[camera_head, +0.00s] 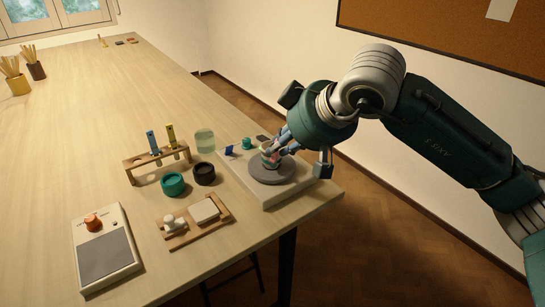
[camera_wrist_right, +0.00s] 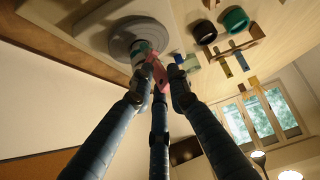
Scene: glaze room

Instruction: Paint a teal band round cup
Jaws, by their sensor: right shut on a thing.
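A small pale cup (camera_head: 265,161) with some teal on its side stands on the grey round turntable (camera_head: 268,176), near the table's right corner. My right gripper (camera_head: 276,149) is at the cup, its fingers partly covering it. In the right wrist view, my right gripper (camera_wrist_right: 159,76) is shut on a pink thing (camera_wrist_right: 159,72), which looks like a brush handle. Its tip points at the cup (camera_wrist_right: 140,50); I cannot tell whether it touches. An open teal pot (camera_head: 172,184) stands left of the turntable. How far the teal runs round the cup is hidden. My left gripper is not in view.
A wooden rack (camera_head: 160,164) holds a blue and a yellow brush. Nearby are a dark pot (camera_head: 204,174), a clear jar (camera_head: 204,140), a wooden tray (camera_head: 212,226) and a box with an orange knob (camera_head: 92,222).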

